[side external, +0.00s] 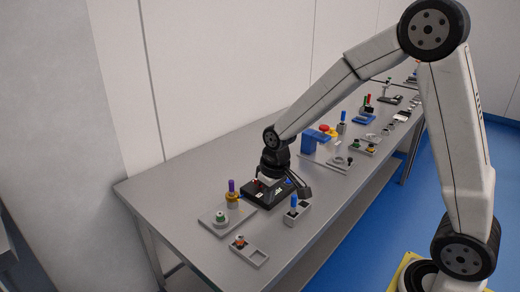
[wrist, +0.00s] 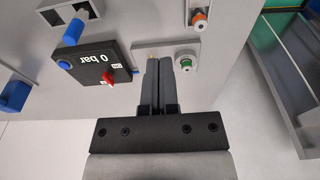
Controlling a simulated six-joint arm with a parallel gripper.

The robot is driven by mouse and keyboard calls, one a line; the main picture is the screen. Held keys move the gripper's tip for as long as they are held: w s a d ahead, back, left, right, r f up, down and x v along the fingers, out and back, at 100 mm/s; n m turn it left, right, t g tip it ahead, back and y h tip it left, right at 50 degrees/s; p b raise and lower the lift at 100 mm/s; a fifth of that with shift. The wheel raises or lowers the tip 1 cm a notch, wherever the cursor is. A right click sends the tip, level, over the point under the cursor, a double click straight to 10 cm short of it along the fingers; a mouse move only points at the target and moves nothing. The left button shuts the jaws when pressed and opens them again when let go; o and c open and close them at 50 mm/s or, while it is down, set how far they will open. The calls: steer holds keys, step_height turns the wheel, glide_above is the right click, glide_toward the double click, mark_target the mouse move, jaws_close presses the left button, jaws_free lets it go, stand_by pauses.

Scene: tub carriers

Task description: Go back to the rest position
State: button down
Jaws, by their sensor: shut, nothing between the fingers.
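My gripper (wrist: 160,62) is shut and empty; its two dark fingers lie together in the wrist view. In the side view my wrist hangs low over the black box (side external: 262,196), and my fingers are hard to tell apart from it. The wrist view shows this box (wrist: 90,66) left of my fingers, with a "0 bar" display, a red knob (wrist: 107,78) and a blue button (wrist: 64,65). A grey plate (wrist: 140,55) lies beyond my fingertips, holding a green and white part (wrist: 186,61). My fingers mostly hide a yellow part there.
The plate carries a gold part with a purple top (side external: 232,195). A tray (side external: 258,257) lies near the front edge, and a block with a blue peg (side external: 295,202) stands right of the box. Several fixtures line the bench farther back. The air above is open.

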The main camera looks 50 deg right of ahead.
steer(key=s+a+t, duration=0.1)
steer(key=s, duration=1.1)
steer(key=shift+a+f, duration=0.15)
steer(key=shift+f, duration=0.1)
